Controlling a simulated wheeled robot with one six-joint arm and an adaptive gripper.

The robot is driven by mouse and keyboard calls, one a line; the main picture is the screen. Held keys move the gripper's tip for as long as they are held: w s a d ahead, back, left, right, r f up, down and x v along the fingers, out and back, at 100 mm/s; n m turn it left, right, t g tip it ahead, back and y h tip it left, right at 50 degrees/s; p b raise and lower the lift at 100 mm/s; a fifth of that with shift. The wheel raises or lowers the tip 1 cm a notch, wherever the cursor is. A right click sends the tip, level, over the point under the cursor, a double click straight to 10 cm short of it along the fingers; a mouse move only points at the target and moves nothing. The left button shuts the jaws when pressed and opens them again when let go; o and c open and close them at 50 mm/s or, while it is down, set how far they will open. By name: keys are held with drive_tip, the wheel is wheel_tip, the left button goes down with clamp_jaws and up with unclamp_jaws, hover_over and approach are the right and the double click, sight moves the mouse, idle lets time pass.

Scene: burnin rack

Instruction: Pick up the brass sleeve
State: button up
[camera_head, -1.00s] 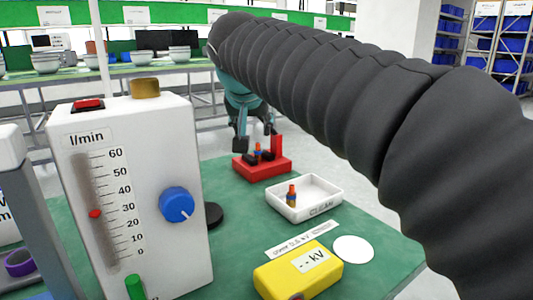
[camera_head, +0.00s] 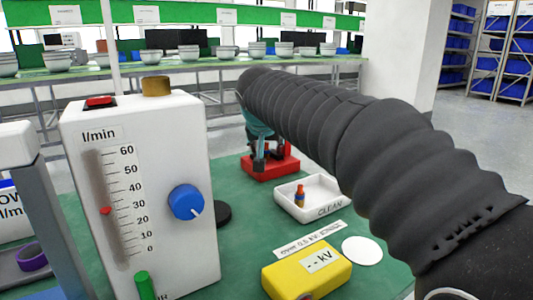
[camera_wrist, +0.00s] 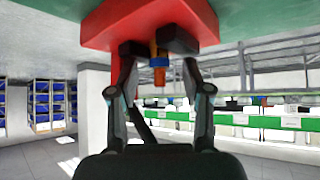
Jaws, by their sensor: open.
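A small orange piece with a blue band and a brass-coloured part (camera_wrist: 158,66) stands at the red block (camera_wrist: 138,22); I cannot tell whether the brass part is a separate sleeve. My gripper (camera_wrist: 159,54) is open, with one finger on each side of this piece and no clear contact. The wrist view is upside down, with the table at the top. In the head view my gripper (camera_head: 270,156) is low at the red block (camera_head: 268,172) and hides most of the piece. A similar orange and blue piece (camera_head: 300,196) stands in the white CLEAN tray (camera_head: 330,211).
A flowmeter (camera_head: 170,140) with a blue knob and a brass-coloured cap (camera_head: 156,87) stands at the left. A yellow kV box (camera_head: 306,272), a white disc (camera_head: 362,250) and a black disc (camera_head: 222,214) lie on the green table (camera_head: 240,245).

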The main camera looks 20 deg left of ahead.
clamp_jaws()
drive_tip(key=shift+r, duration=0.1)
